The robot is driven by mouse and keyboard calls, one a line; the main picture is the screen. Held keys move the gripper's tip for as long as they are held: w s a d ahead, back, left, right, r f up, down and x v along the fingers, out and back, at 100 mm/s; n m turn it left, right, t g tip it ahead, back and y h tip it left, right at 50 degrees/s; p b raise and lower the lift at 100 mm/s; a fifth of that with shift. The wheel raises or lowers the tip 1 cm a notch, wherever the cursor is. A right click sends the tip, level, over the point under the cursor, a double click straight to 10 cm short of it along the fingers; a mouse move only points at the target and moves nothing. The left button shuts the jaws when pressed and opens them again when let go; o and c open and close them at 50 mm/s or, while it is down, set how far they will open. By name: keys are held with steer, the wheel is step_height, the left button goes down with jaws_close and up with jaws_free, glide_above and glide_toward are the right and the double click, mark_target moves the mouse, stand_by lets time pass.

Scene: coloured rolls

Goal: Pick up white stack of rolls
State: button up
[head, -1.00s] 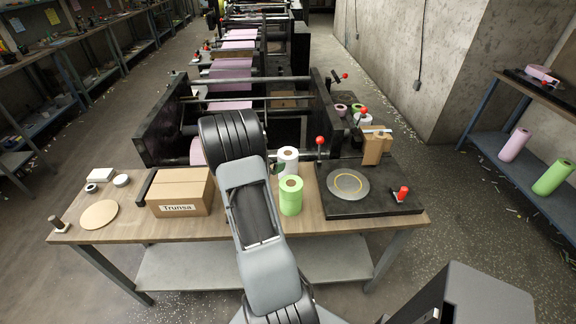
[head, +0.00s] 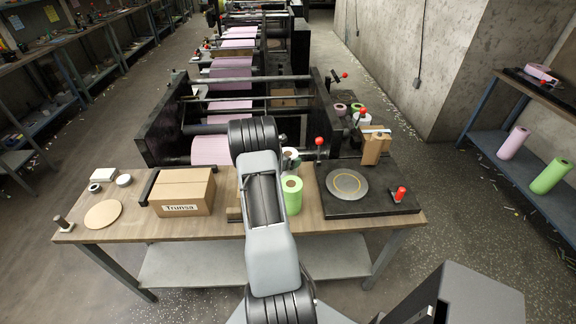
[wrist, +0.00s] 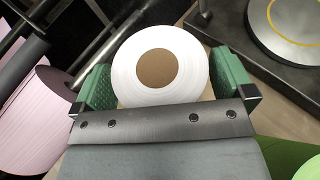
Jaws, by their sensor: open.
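The white stack of rolls (head: 291,154) stands on the wooden table, partly hidden by my arm and the green stack of rolls (head: 292,196) in front of it. In the wrist view I look down on the top white roll (wrist: 165,97) with its brown core. My gripper (wrist: 162,64) is open, with one green-padded finger on each side of the white roll. Whether the pads touch it cannot be told. In the head view my gripper is hidden behind my arm.
The green stack (wrist: 306,168) also shows at the wrist view's lower right. A black plate with a round disc (head: 346,184) lies to the right. A cardboard box (head: 182,192) stands to the left. The press with a pink roll (head: 211,150) is behind.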

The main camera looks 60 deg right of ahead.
steer(key=shift+r, duration=0.1)
steer(key=c, duration=1.3)
